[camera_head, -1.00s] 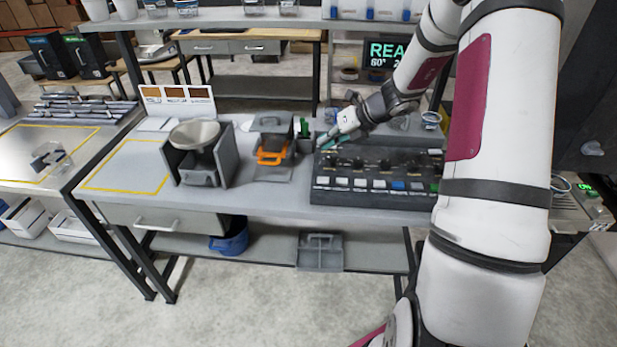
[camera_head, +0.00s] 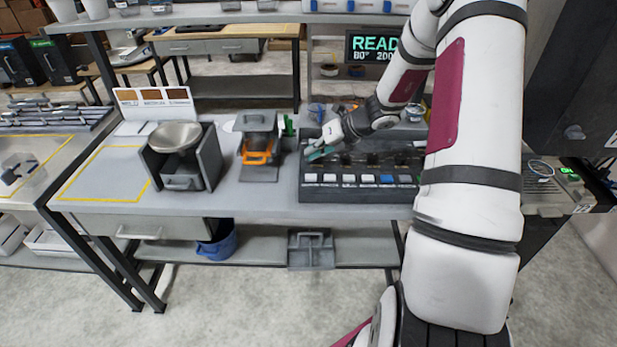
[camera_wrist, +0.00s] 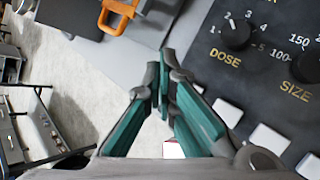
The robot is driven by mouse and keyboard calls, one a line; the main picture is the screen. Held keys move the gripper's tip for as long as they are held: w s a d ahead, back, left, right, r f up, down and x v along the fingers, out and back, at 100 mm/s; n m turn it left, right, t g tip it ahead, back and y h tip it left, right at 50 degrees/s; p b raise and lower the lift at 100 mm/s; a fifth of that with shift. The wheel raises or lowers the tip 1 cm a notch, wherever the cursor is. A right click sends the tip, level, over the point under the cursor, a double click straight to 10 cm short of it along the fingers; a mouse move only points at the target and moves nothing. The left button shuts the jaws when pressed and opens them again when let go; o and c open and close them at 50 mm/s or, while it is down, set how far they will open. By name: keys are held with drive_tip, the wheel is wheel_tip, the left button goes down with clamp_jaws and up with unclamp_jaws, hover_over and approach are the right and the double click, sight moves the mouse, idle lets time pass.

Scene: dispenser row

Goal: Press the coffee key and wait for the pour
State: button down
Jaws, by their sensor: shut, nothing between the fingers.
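The dark control panel (camera_head: 345,192) lies on the bench at the right, with a row of white keys and one blue key (camera_head: 387,179) along its front and several knobs behind them. I cannot read which key is for coffee. My gripper (camera_head: 314,156) is shut and empty, its teal fingers above the panel's left part. In the wrist view the shut fingertips (camera_wrist: 165,75) are left of the panel's DOSE knob (camera_wrist: 234,32). White keys (camera_wrist: 228,112) show right of the fingers, partly hidden by them. A white-edged thing under the fingers is mostly hidden.
An orange-handled device (camera_head: 258,155) stands left of the panel, and a metal bowl on a grey stand (camera_head: 210,158) is farther left. A dark display (camera_head: 374,47) behind reads "READ…" and "80° 200", its right side hidden by my arm. The yellow-outlined bench area (camera_head: 105,172) is clear.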

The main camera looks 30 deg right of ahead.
sight(313, 175)
drive_tip(key=shift+f+b, duration=0.8)
drive_tip(key=shift+f, duration=1.5)
drive_tip(key=shift+f, duration=0.15)
drive_tip(key=shift+f, duration=0.25)
drive_tip(key=shift+f+b, duration=0.4)
drive_tip(key=shift+f, duration=0.1)
idle(0.3)
drive_tip(key=shift+r, duration=0.1)
drive_tip(key=shift+r+p, duration=0.5)
drive_tip(key=shift+r, duration=0.3)
drive_tip(key=shift+r+p, duration=1.05)
drive_tip(key=shift+r, duration=1.5)
